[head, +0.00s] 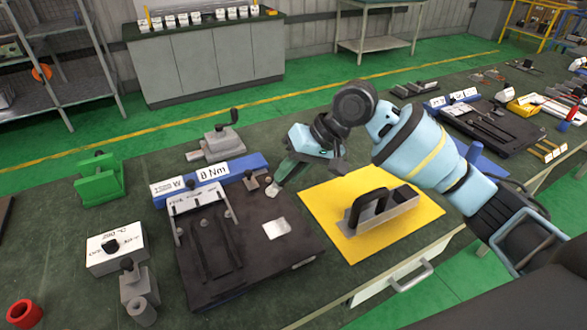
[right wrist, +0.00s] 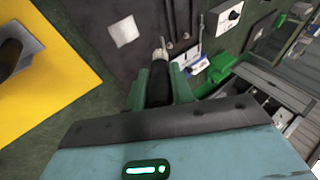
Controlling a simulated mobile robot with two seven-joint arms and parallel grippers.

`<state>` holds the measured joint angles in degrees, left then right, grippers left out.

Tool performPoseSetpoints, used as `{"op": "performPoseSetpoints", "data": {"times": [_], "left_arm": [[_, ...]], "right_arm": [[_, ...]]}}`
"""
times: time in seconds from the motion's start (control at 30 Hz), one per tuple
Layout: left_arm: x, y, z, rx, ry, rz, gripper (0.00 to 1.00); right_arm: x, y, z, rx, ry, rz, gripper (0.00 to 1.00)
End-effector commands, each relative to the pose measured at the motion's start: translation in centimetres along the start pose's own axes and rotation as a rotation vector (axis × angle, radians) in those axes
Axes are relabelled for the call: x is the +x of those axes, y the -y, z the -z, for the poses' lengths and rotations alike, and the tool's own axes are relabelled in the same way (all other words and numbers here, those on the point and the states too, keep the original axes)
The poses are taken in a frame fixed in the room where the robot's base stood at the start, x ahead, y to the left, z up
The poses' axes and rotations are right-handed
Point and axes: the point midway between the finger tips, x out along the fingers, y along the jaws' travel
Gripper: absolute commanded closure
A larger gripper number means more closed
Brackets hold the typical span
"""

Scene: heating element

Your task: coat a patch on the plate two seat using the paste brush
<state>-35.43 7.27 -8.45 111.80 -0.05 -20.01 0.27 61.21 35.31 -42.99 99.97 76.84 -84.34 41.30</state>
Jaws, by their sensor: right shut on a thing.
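My right gripper (head: 290,168) is shut on the paste brush, above the back right corner of the near black plate (head: 255,262). In the right wrist view its green fingers (right wrist: 157,88) are closed around the dark brush handle (right wrist: 159,80). The pale brush tip (right wrist: 161,50) points at the black plate (right wrist: 95,62); contact cannot be told. A whitish square patch (head: 277,228) lies on the plate's right part, apart from the tip, and also shows in the right wrist view (right wrist: 123,31). Whether this plate is plate two cannot be read. My left gripper is not in view.
A yellow mat (head: 330,225) with a black-handled metal tool (head: 383,208) lies right of the plate. A blue block (head: 232,168) labelled Nm stands behind it. A white box (head: 117,250) and green stand (head: 99,178) are left. Another black plate (head: 495,125) lies far right.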

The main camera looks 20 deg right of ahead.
Motion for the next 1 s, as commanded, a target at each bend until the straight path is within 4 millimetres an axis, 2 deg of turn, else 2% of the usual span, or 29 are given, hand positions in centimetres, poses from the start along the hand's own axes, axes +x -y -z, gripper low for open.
{"op": "performPoseSetpoints", "data": {"times": [0.27, 0.4, 0.53, 1.0], "left_arm": [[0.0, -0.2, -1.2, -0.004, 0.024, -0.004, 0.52], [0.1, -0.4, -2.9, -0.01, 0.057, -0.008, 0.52], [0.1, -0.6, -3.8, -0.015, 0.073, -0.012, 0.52], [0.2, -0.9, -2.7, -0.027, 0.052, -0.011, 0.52]], "right_arm": [[2.0, -1.4, -0.7, 0.004, 0.005, -0.002, 1.0], [3.5, -2.2, -1.1, 0.006, 0.009, -0.001, 1.0], [4.1, -2.6, -1.3, 0.006, 0.006, -0.001, 1.0], [3.7, -2.8, -1.2, 0.009, -0.005, -0.004, 1.0]]}}
